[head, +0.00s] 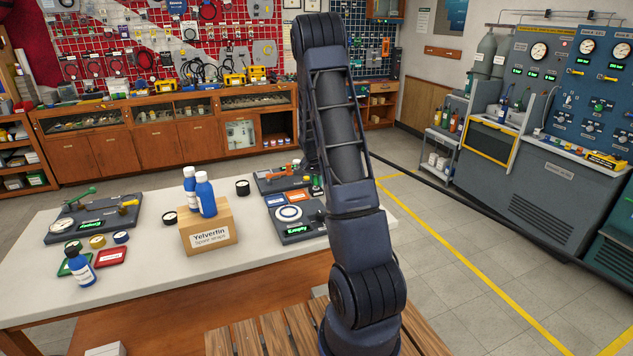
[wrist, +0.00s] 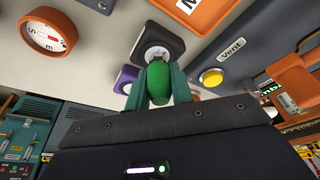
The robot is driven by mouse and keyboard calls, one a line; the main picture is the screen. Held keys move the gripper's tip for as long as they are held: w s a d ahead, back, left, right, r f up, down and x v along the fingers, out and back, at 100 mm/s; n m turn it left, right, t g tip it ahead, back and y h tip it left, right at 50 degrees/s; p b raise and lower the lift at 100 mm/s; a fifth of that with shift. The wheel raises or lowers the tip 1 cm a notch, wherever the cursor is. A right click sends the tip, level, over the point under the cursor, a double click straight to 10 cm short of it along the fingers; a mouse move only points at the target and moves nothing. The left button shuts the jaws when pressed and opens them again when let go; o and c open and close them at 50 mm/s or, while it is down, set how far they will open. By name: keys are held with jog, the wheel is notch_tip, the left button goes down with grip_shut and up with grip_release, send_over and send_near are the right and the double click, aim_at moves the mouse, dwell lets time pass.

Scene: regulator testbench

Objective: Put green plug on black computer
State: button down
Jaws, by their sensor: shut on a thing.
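My gripper (wrist: 161,88) shows in the wrist view with its two teal fingers shut on a green rounded piece, which looks like the green plug (wrist: 158,78). Just beyond the plug is a dark block with a pale round face (wrist: 157,42), possibly the black computer. The plug overlaps its near edge in the picture, and I cannot tell whether they touch. The head view also shows small round black pieces on the table (head: 242,187) (head: 169,217).
Beside the dark block are a purple piece (wrist: 126,78), an orange gauge (wrist: 47,33) and a grey "Vent" panel (wrist: 235,55) with a yellow button (wrist: 211,77). A cardboard box (head: 208,225) with blue bottles stands mid-table. The white table (head: 140,290) has bare room at its front.

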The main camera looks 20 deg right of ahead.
jog(key=shift+f, duration=0.15)
jog(key=c, duration=1.2)
grip_release()
jog(key=shift+c, duration=0.2)
jog(key=s+a+r+n, duration=0.1)
jog(key=s+a+r, duration=0.1)
jog(key=s+r, duration=0.35)
jog(key=s+a+r, duration=0.2)
jog(key=r, duration=0.7)
jog(key=s+a+r+n, duration=0.1)
jog(key=s+a+r, duration=0.1)
jog(key=s+r, duration=0.35)
jog(key=s+a+r+n, duration=0.2)
jog(key=s+a+r, duration=0.1)
jog(key=s, duration=0.7)
jog(key=s+a+r+n+t+y, duration=0.1)
jog(key=s+a+r+n, duration=0.1)
jog(key=s, duration=0.8)
jog(key=s+a+r+n+t+y, duration=0.1)
jog(key=s+a+r, duration=0.3)
jog(key=s, duration=0.5)
jog(key=shift+s+r+n, duration=0.4)
jog(key=shift+r+n, duration=0.15)
jog(key=shift+n, duration=0.35)
